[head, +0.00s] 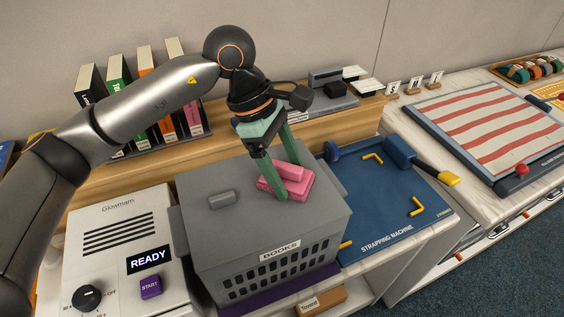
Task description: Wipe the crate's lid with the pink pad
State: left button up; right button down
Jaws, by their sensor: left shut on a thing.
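A grey crate (225,262) labelled "BOOKS" stands on the counter with its flat grey lid (228,223) on top. The pink pad (296,185), with a raised grip block, is at the lid's back right part. My left gripper (281,182) reaches down over the lid, its green fingers shut on the pad's raised block. The pad appears to lie flat on or just above the lid; I cannot tell if it touches. A small grey handle-like block (221,198) sits on the lid to the left of the pad. My right gripper is not in view.
A white machine (125,240) reading "READY" stands left of the crate. A blue strapping machine (385,205) with yellow corner marks is close on the right. Books (147,97) and a wooden ledge (220,125) are behind. A striped board (490,125) lies farther right.

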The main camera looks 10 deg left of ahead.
aim_at(296, 190)
pick_arm(q)
jog(key=shift+s+d+f+b, duration=0.1)
jog(key=shift+s+d+b, duration=0.15)
jog(key=shift+s+d, duration=0.3)
jog(key=shift+s+d+f+b, duration=0.1)
jog(key=shift+s+d+b, duration=0.2)
jog(key=shift+s, duration=0.45)
jog(key=shift+s+d+r, duration=0.1)
jog(key=shift+s+d, duration=0.55)
jog(key=shift+s, duration=0.35)
jog(key=shift+b, duration=0.55)
jog(key=shift+w+a+b, duration=0.25)
jog(key=shift+w+a, duration=0.2)
jog(key=shift+w, duration=0.25)
jog(key=shift+w+a+b, duration=0.25)
jog(key=shift+w+a, duration=0.2)
jog(key=shift+w, duration=0.25)
jog(key=shift+w+a+r, duration=0.1)
jog(key=shift+w+a, duration=0.5)
jog(key=shift+w, duration=0.25)
jog(key=shift+w+a+r, duration=0.1)
jog(key=shift+w+a, duration=0.45)
jog(key=shift+w, duration=0.3)
jog(key=shift+w+a+f, duration=0.1)
jog(key=shift+w+a, duration=0.35)
jog(key=shift+w, duration=0.25)
jog(key=shift+w+a+f, duration=0.1)
jog(key=shift+w+a, duration=0.35)
jog(key=shift+w, duration=0.25)
